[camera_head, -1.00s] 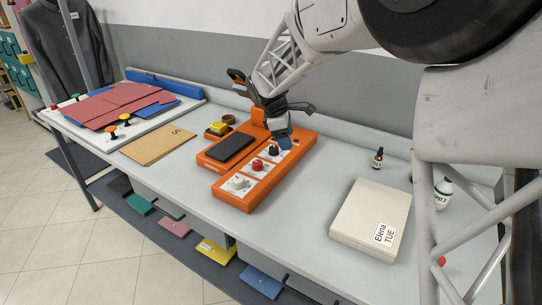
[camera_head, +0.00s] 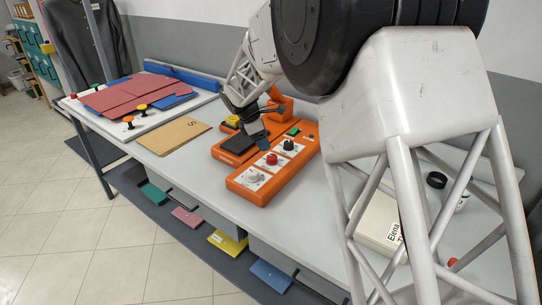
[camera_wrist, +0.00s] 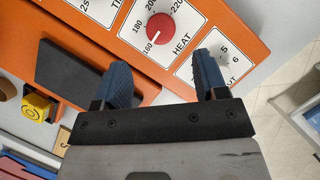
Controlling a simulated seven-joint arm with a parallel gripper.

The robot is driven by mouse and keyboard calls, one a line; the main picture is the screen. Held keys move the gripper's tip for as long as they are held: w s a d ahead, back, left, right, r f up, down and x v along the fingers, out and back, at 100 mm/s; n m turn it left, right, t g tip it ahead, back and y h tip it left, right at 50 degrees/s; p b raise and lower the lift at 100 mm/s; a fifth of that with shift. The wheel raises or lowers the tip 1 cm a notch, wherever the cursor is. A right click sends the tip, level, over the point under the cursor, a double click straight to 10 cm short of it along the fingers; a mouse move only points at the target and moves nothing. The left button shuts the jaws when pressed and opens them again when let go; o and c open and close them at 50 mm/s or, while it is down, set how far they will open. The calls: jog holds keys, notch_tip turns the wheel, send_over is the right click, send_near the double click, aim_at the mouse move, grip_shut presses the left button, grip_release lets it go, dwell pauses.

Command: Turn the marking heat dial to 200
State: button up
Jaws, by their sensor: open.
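The heat dial is a red round knob (camera_wrist: 161,27) on a white panel of the orange machine (camera_wrist: 215,20). The panel reads HEAT, with 160, 180, 200 and 220 around the knob. The knob's pale mark appears to point to 160. The red knob also shows in the head view (camera_head: 271,159), the middle one of three. My gripper (camera_wrist: 160,62) is open and empty, with its blue fingers spread either side of the knob's line but short of it. In the head view my gripper (camera_head: 263,146) hangs just beside the red knob, over the machine.
A black knob (camera_head: 288,145) and a pale knob (camera_head: 252,177) flank the red one. A dark pad (camera_head: 238,144) and a yellow button (camera_wrist: 37,106) lie close by. A tan folder (camera_head: 174,135) lies left. A cream box (camera_head: 381,226) is partly hidden by my arm.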

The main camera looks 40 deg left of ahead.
aim_at(272, 156)
jog(key=shift+x, duration=3.85)
jog(key=c, duration=0.9)
